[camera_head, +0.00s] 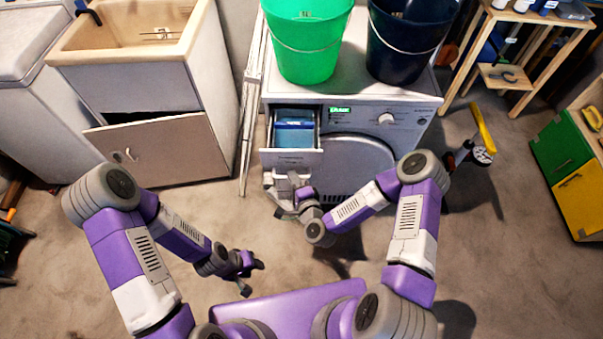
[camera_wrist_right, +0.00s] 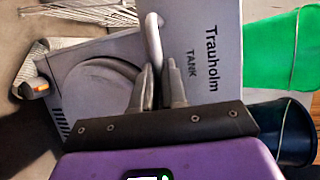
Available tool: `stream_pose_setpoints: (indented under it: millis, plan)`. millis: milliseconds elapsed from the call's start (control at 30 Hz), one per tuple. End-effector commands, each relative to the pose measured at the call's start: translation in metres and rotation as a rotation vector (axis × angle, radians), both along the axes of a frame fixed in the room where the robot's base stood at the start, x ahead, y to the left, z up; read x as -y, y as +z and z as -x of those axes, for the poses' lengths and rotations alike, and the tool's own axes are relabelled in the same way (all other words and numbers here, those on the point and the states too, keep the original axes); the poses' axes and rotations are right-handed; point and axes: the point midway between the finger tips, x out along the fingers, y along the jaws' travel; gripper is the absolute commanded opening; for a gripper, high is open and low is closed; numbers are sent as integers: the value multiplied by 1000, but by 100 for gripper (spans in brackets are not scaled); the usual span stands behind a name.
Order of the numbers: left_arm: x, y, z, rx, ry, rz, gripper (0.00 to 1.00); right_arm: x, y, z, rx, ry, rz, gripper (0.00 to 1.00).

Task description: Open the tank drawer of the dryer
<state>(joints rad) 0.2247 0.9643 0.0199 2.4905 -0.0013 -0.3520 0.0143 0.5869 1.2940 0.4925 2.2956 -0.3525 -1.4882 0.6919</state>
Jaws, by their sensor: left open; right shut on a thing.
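The white dryer (camera_head: 355,120) stands at the top centre of the head view, with a lit green display and a round knob. Its tank drawer (camera_head: 291,160), at the dryer's upper left, is pulled out, and a blue tank part (camera_head: 294,132) shows inside. In the right wrist view, the drawer front (camera_wrist_right: 205,65) reads "Trauholm TANK" and carries a white handle (camera_wrist_right: 153,38). My right gripper (camera_head: 284,189), with its fingers (camera_wrist_right: 163,82) in the wrist view, is shut on this handle. My left gripper (camera_head: 254,276) is open and empty, low above the floor.
A green bucket (camera_head: 305,45) and a dark blue bucket (camera_head: 403,45) stand on the dryer. A sink cabinet (camera_head: 150,85) with a tilted front panel is at left. A wooden shelf (camera_head: 545,20) is at right. The floor before the dryer is clear.

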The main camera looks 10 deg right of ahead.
Motion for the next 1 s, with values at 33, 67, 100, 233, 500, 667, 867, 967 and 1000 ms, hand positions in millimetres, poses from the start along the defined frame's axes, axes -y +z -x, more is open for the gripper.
stream_pose_setpoints:
  millis: [33, 67, 100, 233, 500, 667, 867, 967, 1000]
  plan:
    - [0, 0, 0, 0, 0, 0, 43, -2, 0, 2, 0, 0, 1, 0]
    - [0, 0, 0, 0, 0, 0, 43, -3, 0, 3, 0, 2, 2, 0]
    - [0, 0, 0, 0, 0, 0, 43, -4, 0, 4, 0, 3, 1, 0]
    - [0, 0, 0, 0, 0, 0, 43, -5, 0, 5, 1, 5, 2, 0]
    - [0, 0, 0, 0, 0, 0, 43, -5, 0, 5, 1, 4, 2, 14]
    - [0, 0, 0, 0, 0, 0, 43, -5, 0, 5, 1, 5, 2, 38]
    - [0, 0, 0, -1, 0, 0, 43, -5, 0, 5, 1, 6, 1, 38]
    - [0, 0, 0, 0, 0, 0, 43, -5, 0, 7, 0, 7, 1, 38]
    - [0, 1, 0, 0, 0, 0, 43, -4, 1, 9, -1, 7, 1, 38]
